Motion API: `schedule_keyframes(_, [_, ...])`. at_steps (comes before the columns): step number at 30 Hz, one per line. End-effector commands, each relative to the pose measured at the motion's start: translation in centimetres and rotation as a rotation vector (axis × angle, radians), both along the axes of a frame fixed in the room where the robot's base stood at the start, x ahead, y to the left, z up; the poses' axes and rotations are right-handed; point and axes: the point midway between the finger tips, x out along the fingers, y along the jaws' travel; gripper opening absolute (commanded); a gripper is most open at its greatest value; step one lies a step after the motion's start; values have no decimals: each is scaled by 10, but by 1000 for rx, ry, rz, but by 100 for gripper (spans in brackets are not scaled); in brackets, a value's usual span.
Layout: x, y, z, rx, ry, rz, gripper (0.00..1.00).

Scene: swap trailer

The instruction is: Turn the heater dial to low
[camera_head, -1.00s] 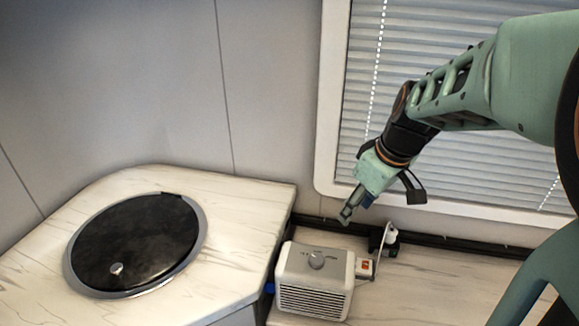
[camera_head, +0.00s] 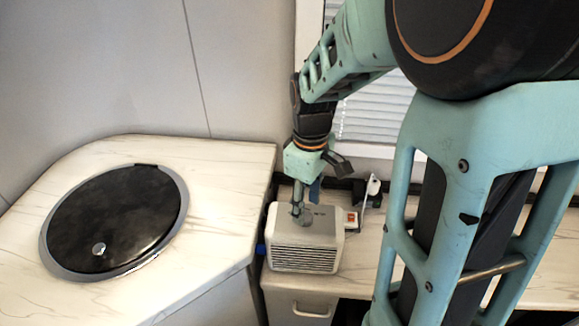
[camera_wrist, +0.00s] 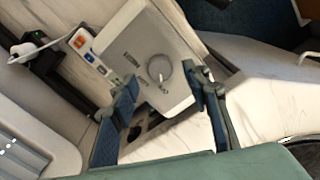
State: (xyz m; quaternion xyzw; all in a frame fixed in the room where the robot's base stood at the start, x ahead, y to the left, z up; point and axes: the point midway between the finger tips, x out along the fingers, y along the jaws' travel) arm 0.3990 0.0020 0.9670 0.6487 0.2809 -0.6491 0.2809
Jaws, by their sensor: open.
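The heater (camera_head: 322,228) is a small grey-white box with a front grille, standing on the lower counter. Its round grey dial (camera_wrist: 160,69) is on the top panel and shows clearly in the wrist view, beside small markings too small to read. The heater's top also shows in the wrist view (camera_wrist: 133,42). My gripper (camera_head: 302,215) points down at the dial and hides most of it in the head view. In the wrist view my gripper (camera_wrist: 163,76) is open, with the dial between its fingertips. I cannot tell whether the fingers touch it.
A power strip with a red switch (camera_head: 351,220) and a plug (camera_head: 374,187) are right of the heater. The higher counter (camera_head: 215,165) with a round black lid (camera_head: 115,220) stands on the left. A window blind (camera_head: 375,110) is behind.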

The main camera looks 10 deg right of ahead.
Motion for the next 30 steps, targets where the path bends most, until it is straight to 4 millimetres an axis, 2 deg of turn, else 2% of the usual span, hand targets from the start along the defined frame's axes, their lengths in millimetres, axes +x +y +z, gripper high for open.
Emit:
schedule_keyframes(1, [-1, 0, -10, 0, 4, 0, 43])
schedule_keyframes(6, [-1, 0, -27, 0, 1, 0, 43])
schedule_keyframes(17, [0, 0, -32, 0, 0, 0, 43])
schedule_keyframes(28, [0, 0, -32, 1, -1, 0, 4])
schedule_keyframes(30, [0, 0, -32, 1, -1, -1, 1])
